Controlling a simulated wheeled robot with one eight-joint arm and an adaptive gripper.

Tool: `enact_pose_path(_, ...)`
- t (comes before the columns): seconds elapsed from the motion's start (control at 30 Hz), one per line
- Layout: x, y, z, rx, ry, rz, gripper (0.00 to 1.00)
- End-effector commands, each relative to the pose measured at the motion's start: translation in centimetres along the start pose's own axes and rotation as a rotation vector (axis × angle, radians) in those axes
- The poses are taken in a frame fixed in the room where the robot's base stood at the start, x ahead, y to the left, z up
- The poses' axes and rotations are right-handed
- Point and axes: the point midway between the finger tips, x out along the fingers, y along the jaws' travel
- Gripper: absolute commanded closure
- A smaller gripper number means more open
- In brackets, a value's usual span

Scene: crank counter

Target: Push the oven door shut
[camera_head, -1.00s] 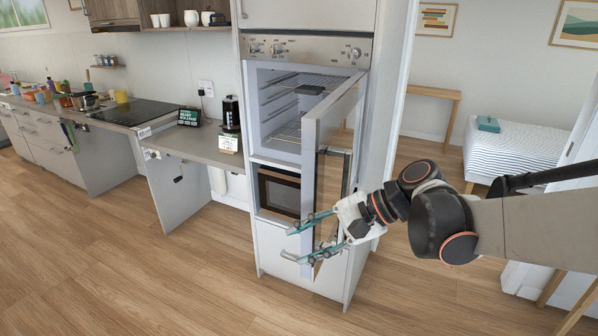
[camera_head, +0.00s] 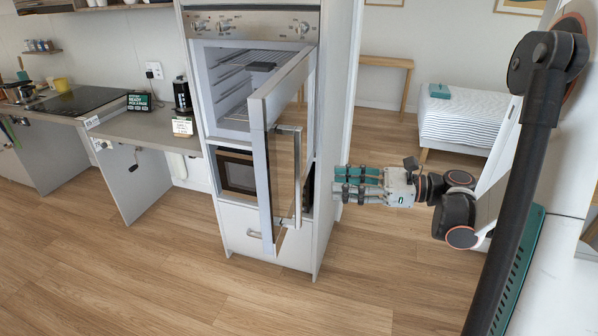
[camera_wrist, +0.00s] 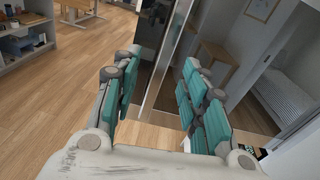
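The oven door (camera_head: 282,165) stands ajar, swung out from the right side of the oven cavity (camera_head: 235,92) in the tall cabinet. A dark panel, seemingly the door glass (camera_wrist: 155,28), shows beyond the fingertips.
A smaller built-in appliance (camera_head: 236,172) and a drawer (camera_head: 245,235) sit below the oven cavity. A counter (camera_head: 150,128) with a hob (camera_head: 78,102) is at left. A bed (camera_head: 465,120) and small table (camera_head: 385,62) are behind. The wooden floor in front is clear.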

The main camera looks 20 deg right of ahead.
Motion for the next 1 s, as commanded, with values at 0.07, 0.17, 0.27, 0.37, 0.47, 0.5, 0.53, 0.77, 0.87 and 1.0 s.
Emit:
enact_pose_path(0.07,-1.2,-0.6,-0.1,0.032,-0.031,-0.016,0.6)
enact_pose_path(0.17,-2.0,-0.8,-0.1,0.058,-0.057,-0.023,0.6)
enact_pose_path(0.27,-2.4,-0.9,-0.1,0.07,-0.068,-0.027,0.6)
enact_pose_path(0.37,-2.0,-0.9,-0.1,0.073,-0.071,-0.026,0.6)
enact_pose_path(0.47,-1.2,-1.0,0.0,0.072,-0.07,-0.026,0.6)
enact_pose_path(0.5,-0.8,-1.0,0.0,0.072,-0.07,-0.025,0.6)
enact_pose_path(0.53,-0.4,-0.9,0.0,0.072,-0.07,-0.024,0.6)
enact_pose_path(0.77,2.4,-1.0,0.2,0.071,-0.069,-0.024,0.6)
enact_pose_path(0.87,3.6,-1.0,0.3,0.071,-0.069,-0.025,0.6)
enact_pose_path(1.0,5.2,-1.1,0.4,0.071,-0.069,-0.025,0.6)
